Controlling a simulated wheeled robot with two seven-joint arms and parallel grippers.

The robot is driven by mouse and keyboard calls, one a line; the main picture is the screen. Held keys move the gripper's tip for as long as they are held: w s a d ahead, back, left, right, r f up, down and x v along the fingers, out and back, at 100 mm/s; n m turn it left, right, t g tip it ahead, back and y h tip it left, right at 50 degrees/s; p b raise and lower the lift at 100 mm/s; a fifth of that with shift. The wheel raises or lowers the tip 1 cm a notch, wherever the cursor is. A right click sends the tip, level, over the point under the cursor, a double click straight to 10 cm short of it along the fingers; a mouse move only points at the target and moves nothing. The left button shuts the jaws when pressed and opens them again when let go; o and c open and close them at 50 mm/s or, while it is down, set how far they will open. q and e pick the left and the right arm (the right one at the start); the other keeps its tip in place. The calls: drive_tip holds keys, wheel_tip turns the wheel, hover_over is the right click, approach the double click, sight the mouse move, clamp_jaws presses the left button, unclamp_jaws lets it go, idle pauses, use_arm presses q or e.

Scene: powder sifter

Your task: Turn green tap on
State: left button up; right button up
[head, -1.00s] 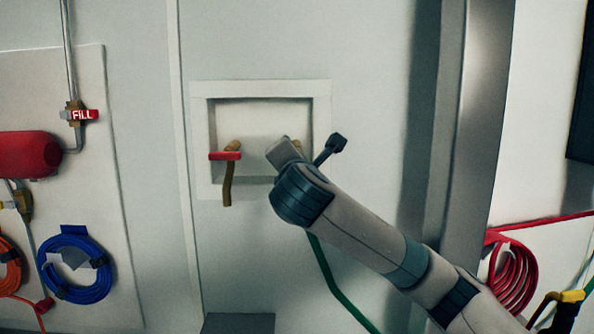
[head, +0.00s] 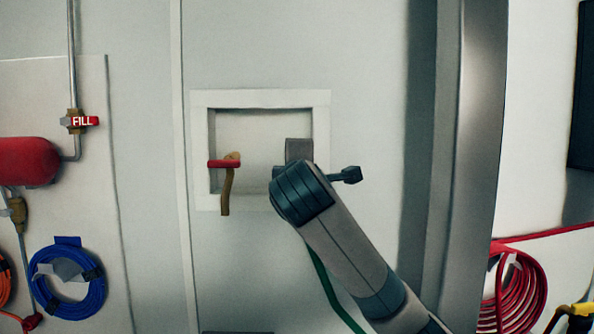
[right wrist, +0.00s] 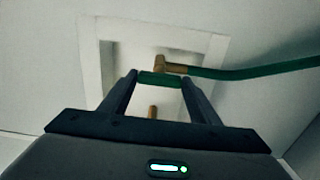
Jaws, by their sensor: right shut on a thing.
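The green tap's handle (right wrist: 159,78) shows in the right wrist view as a short green bar between the tips of my right gripper (right wrist: 160,84), which is shut on it. The brass body of the green tap (right wrist: 174,66) sits just beyond the handle, with a green hose (right wrist: 255,73) running from it to the right. In the head view my right gripper (head: 298,151) is at the right side of the wall recess, and my wrist hides the green tap. My left gripper is not in view.
A white-framed recess (head: 260,98) in the wall holds a second brass tap with a red handle (head: 224,163), left of my gripper. A metal post (head: 478,170) stands to the right. Blue hose (head: 68,285) and red hose (head: 520,293) coils hang at the sides.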

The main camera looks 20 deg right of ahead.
drive_tip(key=shift+f, duration=0.15)
drive_tip(key=o, duration=1)
drive_tip(key=shift+o, duration=0.2)
drive_tip(key=shift+s, duration=0.15)
drive_tip(key=b+v, duration=0.2)
drive_tip(key=v, duration=1.5)
